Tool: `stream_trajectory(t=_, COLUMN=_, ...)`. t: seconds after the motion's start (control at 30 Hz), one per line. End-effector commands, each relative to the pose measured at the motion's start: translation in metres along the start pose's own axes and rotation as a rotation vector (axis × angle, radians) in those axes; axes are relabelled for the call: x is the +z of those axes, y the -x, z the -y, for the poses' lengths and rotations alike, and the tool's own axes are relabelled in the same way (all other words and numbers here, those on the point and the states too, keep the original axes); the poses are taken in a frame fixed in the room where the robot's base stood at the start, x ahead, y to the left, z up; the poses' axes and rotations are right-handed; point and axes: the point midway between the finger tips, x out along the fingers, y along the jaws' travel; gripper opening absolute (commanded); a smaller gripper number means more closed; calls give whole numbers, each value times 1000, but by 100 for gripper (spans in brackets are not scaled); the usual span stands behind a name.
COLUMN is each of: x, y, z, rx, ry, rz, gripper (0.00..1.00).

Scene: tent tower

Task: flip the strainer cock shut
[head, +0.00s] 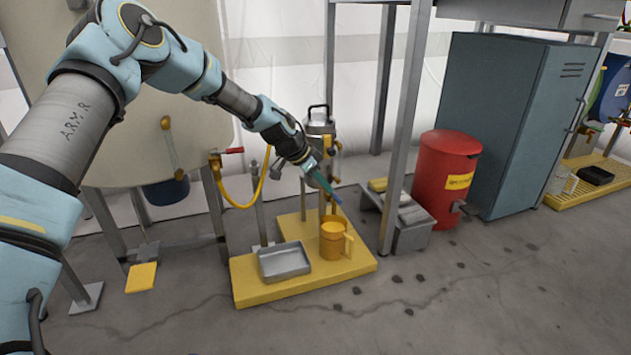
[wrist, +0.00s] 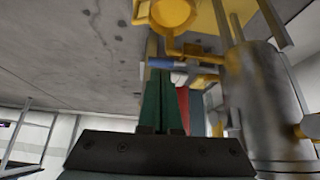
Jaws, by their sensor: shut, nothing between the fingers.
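The strainer is a metal cylinder (head: 320,128) with brass fittings and a top handle, standing over the yellow base; in the wrist view its body (wrist: 265,95) fills the right side. A blue lever (head: 337,198), which looks like its cock handle, shows just at my fingertips; in the wrist view the blue lever (wrist: 172,64) lies crosswise beyond them, beside a brass fitting (wrist: 205,53). My gripper (head: 331,188) has green fingers, shut with nothing between them, pointing down in front of the strainer. Whether the fingertips (wrist: 165,76) touch the lever I cannot tell.
A yellow jug (head: 332,240) and a metal tray (head: 284,262) stand on the yellow base (head: 305,287) below. A red-handled valve (head: 233,151) with a yellow hose is to the left.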

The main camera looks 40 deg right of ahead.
Motion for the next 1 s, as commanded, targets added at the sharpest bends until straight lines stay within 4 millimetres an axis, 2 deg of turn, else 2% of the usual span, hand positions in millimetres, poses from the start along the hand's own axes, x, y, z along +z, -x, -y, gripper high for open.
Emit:
stream_trajectory(t=0.03, x=2, y=-13, z=0, rx=0, ry=-1, rz=0, gripper=0)
stream_trajectory(t=0.23, x=1, y=-31, z=0, rx=0, ry=0, rz=-1, gripper=0)
stream_trajectory(t=1.0, x=-4, y=-35, z=-1, rx=-27, ry=41, rz=0, gripper=0)
